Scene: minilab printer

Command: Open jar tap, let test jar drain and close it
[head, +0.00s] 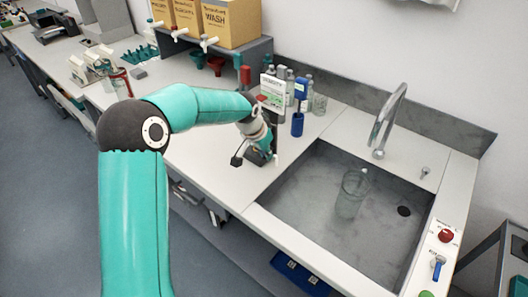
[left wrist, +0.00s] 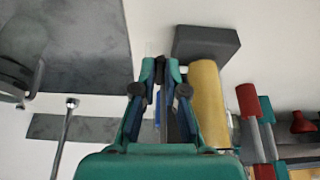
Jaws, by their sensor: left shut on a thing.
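A clear glass jar (head: 351,195) stands in the sink, with a small pale piece at its upper right edge; I cannot tell whether that is a tap. A clear round vessel also shows at the left edge of the left wrist view (left wrist: 14,82). My left gripper (head: 266,152) is over the bench left of the sink, apart from the jar. In the left wrist view its fingers (left wrist: 160,72) are close together, with a thin dark grey piece between them. What that piece belongs to is hidden. My right gripper is not in view.
The sink (head: 310,172) has a curved metal faucet (head: 386,122) behind it. A blue holder (head: 298,125), bottles and a white sign (head: 272,90) stand beyond the gripper. A yellow cylinder (left wrist: 207,105) is close beside the fingers. The bench front left of the sink is clear.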

